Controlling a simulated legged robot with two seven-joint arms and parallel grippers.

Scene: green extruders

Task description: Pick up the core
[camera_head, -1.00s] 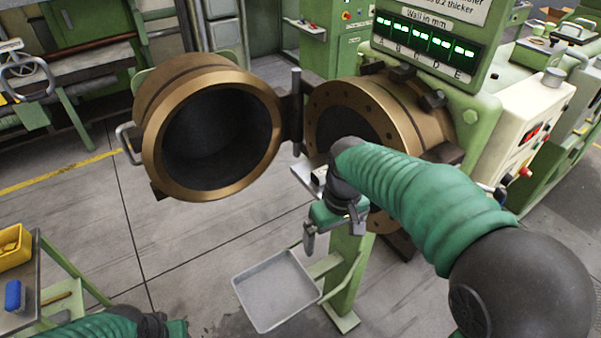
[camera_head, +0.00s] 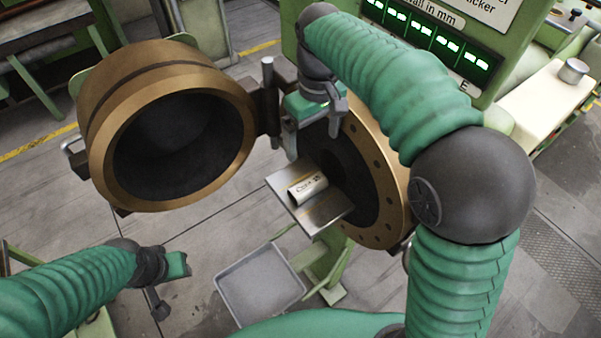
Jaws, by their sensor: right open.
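The core (camera_head: 308,188) is a short pale cylinder with dark lettering. It lies on a small metal plate (camera_head: 320,213) in front of the machine's round opening. My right gripper (camera_head: 315,143) is open and empty, pointing down above and just behind the core, apart from it. My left gripper (camera_head: 172,288) is at the lower left, away from the core; its fingers are too unclear to tell whether they are open.
A round bronze-rimmed door (camera_head: 175,140) stands swung open on the left. The bronze flange (camera_head: 385,180) is right of the plate, under my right arm. A grey tray (camera_head: 260,285) is below. A lit wall-thickness display (camera_head: 430,42) is above.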

